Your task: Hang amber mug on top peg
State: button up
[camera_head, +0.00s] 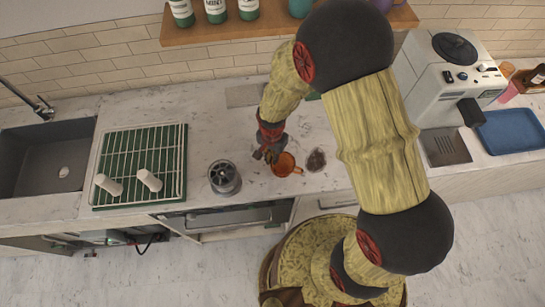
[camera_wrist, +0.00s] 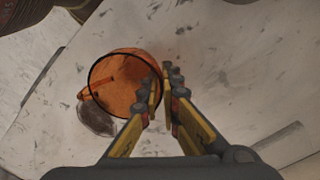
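The amber mug (camera_head: 285,164) is upright, or nearly so, over the counter in the head view, and I cannot tell whether its base touches the counter. In the wrist view the amber mug (camera_wrist: 125,85) shows its round open mouth, left of my fingers. My gripper (camera_head: 268,155) is at the mug's left side in the head view. In the wrist view my gripper (camera_wrist: 164,85) has its fingers close together, one inside the rim and one outside, with the mug's wall between them. No peg can be made out in either view.
A dark round patch or dish (camera_head: 316,160) lies right of the mug. A metal container (camera_head: 224,177) stands to its left. A coffee machine (camera_head: 450,75) and blue tray (camera_head: 510,131) are at right. A wooden shelf (camera_head: 270,24) overhangs the back.

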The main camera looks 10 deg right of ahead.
jog(key=o, duration=0.4)
jog(key=s+d+r+n+t, duration=0.1)
jog(key=d+r+n, duration=0.15)
jog(key=r, duration=0.95)
jog(key=d+r+n+t, duration=0.1)
jog(key=d+r, duration=0.2)
jog(key=r, duration=1)
jog(key=s+d+r+n+t, duration=0.2)
jog(key=s+d+r, duration=0.1)
jog(key=s+r, duration=0.35)
jog(key=s+d+r+n+t, duration=0.2)
jog(key=s+d+r+n, duration=0.1)
jog(key=s+r, duration=0.35)
jog(key=shift+m, duration=0.25)
notch_tip(320, 180, down, 13)
jog(key=b, duration=1.4)
jog(key=shift+w+f, duration=0.1)
jog(key=shift+f, duration=0.1)
jog(key=shift+o, duration=0.7)
jog(key=shift+f, duration=0.25)
jog(key=shift+r, duration=0.15)
